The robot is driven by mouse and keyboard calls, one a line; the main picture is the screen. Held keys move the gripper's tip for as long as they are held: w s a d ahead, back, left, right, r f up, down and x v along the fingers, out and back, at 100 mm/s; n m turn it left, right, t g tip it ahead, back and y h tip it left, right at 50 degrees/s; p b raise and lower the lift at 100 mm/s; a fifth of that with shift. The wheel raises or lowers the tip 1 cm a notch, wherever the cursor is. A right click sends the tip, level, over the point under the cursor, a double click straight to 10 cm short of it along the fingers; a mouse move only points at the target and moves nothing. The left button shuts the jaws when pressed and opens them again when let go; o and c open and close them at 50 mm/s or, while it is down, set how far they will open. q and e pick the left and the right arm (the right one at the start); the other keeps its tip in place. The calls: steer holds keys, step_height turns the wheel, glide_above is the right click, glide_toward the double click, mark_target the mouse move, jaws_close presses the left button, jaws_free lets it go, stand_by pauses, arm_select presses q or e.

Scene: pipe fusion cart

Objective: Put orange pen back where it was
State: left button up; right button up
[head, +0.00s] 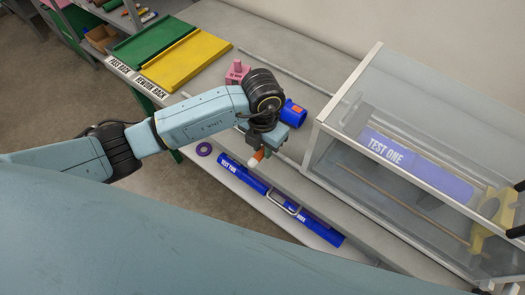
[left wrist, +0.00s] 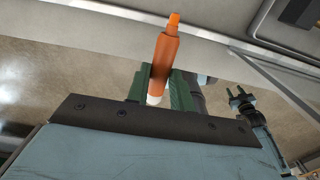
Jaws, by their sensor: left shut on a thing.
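My left gripper (head: 257,151) hangs from the left arm over the front edge of the grey bench. It is shut on the orange pen (head: 259,154), whose pale end shows below the fingers in the head view. In the left wrist view the orange pen (left wrist: 165,62) stands between the green fingers (left wrist: 162,88), with its orange tip pointing to the top of the picture and a white band near the grip.
A clear-walled case (head: 345,120) with a blue "TEST ONE" pipe (head: 420,165) stands at right. A blue pipe piece (head: 293,113) and a pink block (head: 237,72) are on the bench. Green (head: 150,40) and yellow (head: 187,60) trays lie behind. Blue pipes (head: 243,178) and a purple ring (head: 204,149) lie lower.

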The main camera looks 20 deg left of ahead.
mark_target(262, 150)
arm_select(q)
step_height(262, 150, down, 3)
steer(key=shift+f, duration=0.1)
steer(key=shift+f+b, duration=0.45)
steer(key=shift+f, duration=0.1)
steer(key=o, duration=0.9)
steer(key=shift+o, duration=0.2)
steer(key=shift+r, duration=0.1)
step_height(262, 150, up, 13)
